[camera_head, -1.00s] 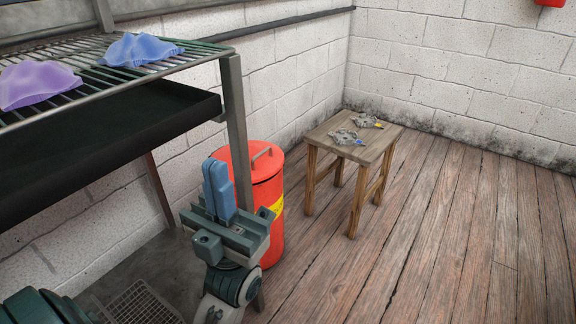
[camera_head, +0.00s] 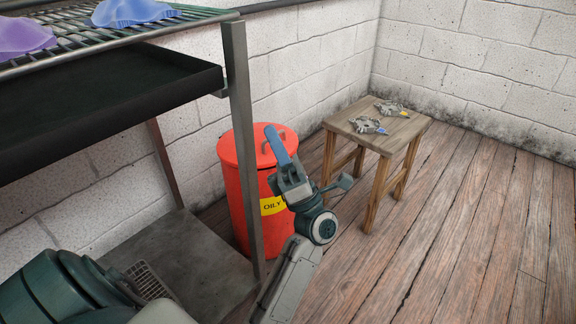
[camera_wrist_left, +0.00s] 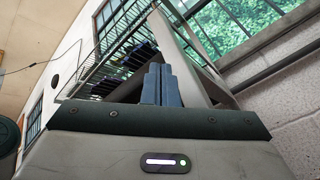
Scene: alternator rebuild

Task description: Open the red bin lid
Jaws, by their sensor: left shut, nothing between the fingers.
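The red bin (camera_head: 240,205) stands on the floor behind the rack's post, with a yellow label reading "OILY" (camera_head: 272,206). Its red lid (camera_head: 238,148) sits on top and looks closed. A grey handle (camera_head: 283,134) on the lid is partly hidden behind my left gripper. My left gripper (camera_head: 270,132) is shut and empty, its blue fingers pointing up and overlapping the lid's handle area; I cannot tell whether they touch it. The shut fingers also show in the left wrist view (camera_wrist_left: 161,85); the bin does not appear there. My right gripper is not in view.
A metal rack (camera_head: 240,130) stands left of the bin, its post crossing in front of it. Purple (camera_head: 25,36) and blue (camera_head: 135,12) cloths lie on its top grid. A wooden stool (camera_head: 395,135) with metal parts stands to the right. The floor at right is clear.

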